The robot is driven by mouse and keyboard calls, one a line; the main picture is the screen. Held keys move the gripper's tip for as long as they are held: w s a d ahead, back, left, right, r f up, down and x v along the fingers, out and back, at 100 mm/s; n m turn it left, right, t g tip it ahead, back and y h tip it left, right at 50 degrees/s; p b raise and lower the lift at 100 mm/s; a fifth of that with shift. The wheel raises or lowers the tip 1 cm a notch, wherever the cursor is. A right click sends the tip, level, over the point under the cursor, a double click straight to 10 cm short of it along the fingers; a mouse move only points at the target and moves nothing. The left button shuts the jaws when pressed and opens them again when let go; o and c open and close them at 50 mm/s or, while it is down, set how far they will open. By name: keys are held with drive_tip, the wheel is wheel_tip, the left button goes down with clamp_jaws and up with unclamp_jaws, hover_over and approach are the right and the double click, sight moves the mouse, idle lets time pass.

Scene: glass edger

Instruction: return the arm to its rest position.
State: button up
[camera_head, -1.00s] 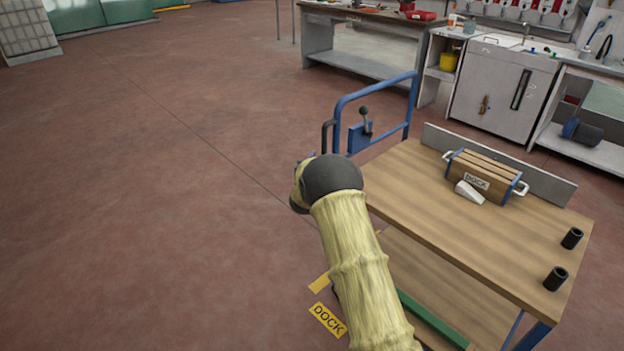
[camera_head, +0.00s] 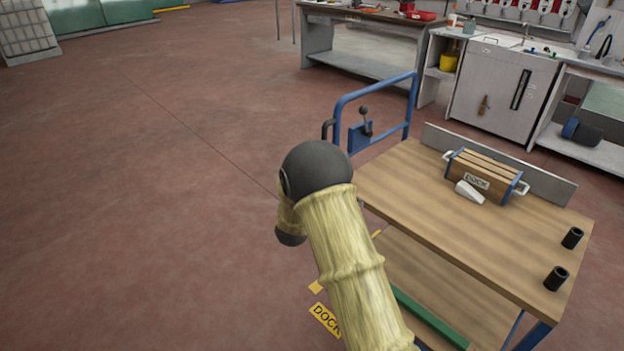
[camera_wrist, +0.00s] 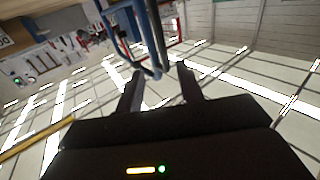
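My arm, in a tan ribbed sleeve with dark grey joints, reaches up from the bottom of the head view, left of the wooden-topped cart (camera_head: 430,220). Its far end bends down and away, so the fingers are hidden there. In the wrist view my gripper (camera_wrist: 160,88) has its two dark fingers spread apart with nothing between them. Blue tubing (camera_wrist: 150,40), which looks like the cart's handle frame, shows beyond the fingertips; I cannot tell how far off it is.
The cart carries a wooden-slatted box (camera_head: 487,172) marked DOCK, a pale wedge (camera_head: 469,192) and two black cylinders (camera_head: 572,238). Its blue handle frame (camera_head: 375,90) stands near my arm. A yellow DOCK label (camera_head: 325,320) marks the floor. Open floor (camera_head: 130,200) lies left.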

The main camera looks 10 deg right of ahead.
drive_tip(key=s+d+n+g+y, duration=0.15)
drive_tip(key=s+g+y, duration=0.4)
drive_tip(key=s, duration=1.25)
drive_tip(key=s+d+n+g+y, duration=0.1)
drive_tip(key=s+n+g+y, duration=0.15)
drive_tip(key=s+g, duration=1.05)
drive_tip(key=s+r+t+p, duration=0.2)
drive_tip(key=r+p, duration=0.7)
drive_tip(key=s+r+t+h+p, duration=0.1)
drive_tip(key=s+r+t+p, duration=0.1)
drive_tip(key=r+p, duration=0.7)
drive_tip(key=shift+s+a+r+n+p, duration=0.2)
drive_tip(key=shift+s+n+p, duration=0.1)
drive_tip(key=shift+s+p, duration=0.4)
drive_tip(key=shift+t, duration=0.25)
